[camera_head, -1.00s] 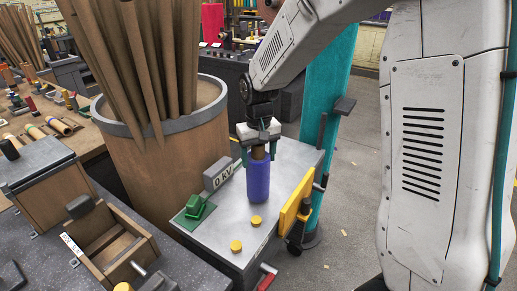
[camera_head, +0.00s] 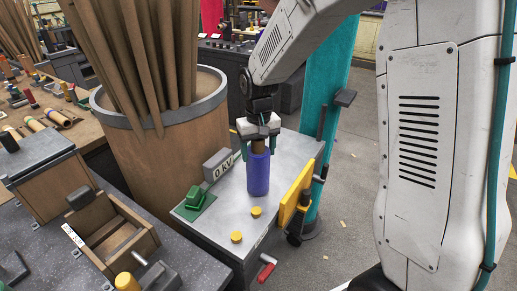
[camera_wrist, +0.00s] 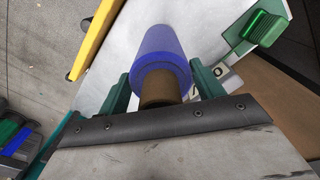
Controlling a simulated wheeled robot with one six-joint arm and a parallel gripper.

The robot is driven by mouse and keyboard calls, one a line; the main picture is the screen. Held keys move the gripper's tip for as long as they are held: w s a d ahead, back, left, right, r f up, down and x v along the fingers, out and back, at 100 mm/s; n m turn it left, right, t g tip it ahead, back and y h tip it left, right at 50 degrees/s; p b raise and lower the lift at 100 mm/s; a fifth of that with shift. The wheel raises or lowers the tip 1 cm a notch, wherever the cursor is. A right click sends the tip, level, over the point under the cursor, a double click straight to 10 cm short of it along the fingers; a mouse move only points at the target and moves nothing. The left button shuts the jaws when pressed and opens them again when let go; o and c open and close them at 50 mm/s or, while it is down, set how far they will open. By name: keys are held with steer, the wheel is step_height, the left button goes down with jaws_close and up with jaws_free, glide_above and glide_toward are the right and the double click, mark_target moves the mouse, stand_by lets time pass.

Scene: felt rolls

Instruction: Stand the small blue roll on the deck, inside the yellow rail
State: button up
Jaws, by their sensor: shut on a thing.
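The small blue roll (camera_head: 258,175) is upright at the deck (camera_head: 225,205), with its brown core (camera_head: 258,146) sticking out at the top. My gripper (camera_head: 258,147) comes from above and is shut on that core. The wrist view shows the blue roll (camera_wrist: 160,50) between the two green fingers, its core (camera_wrist: 160,90) nearest the camera. The roll's lower end looks to be at the deck surface; I cannot tell whether it bears its full weight there. The yellow rail (camera_head: 296,195) runs along the deck's right edge, apart from the roll, which is on its inner side.
Two yellow knobs (camera_head: 236,237) are in front. A wooden barrel of tall rolls (camera_head: 165,150) stands behind left. A teal roll (camera_head: 328,105) stands beyond the right edge.

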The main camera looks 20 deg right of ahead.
steer(key=shift+f, duration=0.1)
steer(key=o, duration=1.3)
steer(key=shift+c, duration=0.2)
steer(key=shift+r, duration=3.85)
